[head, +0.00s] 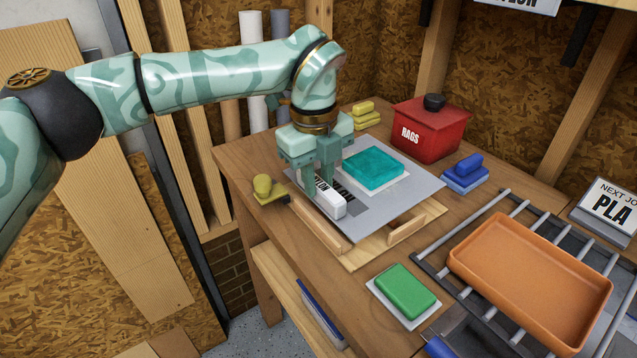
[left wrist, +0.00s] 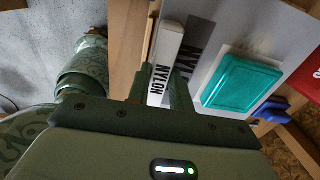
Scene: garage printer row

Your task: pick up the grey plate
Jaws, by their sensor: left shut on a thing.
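The grey plate (head: 375,213) lies flat over a light wooden frame on the bench. It bears a teal block (head: 373,168) on a white sheet. A white bar (head: 326,204) marked NYLON runs along its near left edge; it also shows in the left wrist view (left wrist: 166,60). My left gripper (head: 328,187) points down over this edge. Its fingers (left wrist: 157,88) are on either side of the bar and shut on it. The plate's underside is hidden, so I cannot tell whether it touches the frame. My right gripper is not in view.
A yellow clamp-like thing (head: 266,187) sits left of the plate. A red RAGS box (head: 430,130) and blue blocks (head: 464,172) stand behind and right. A green block (head: 405,290) lies in front. An orange tray (head: 530,285) rests on a rack at right.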

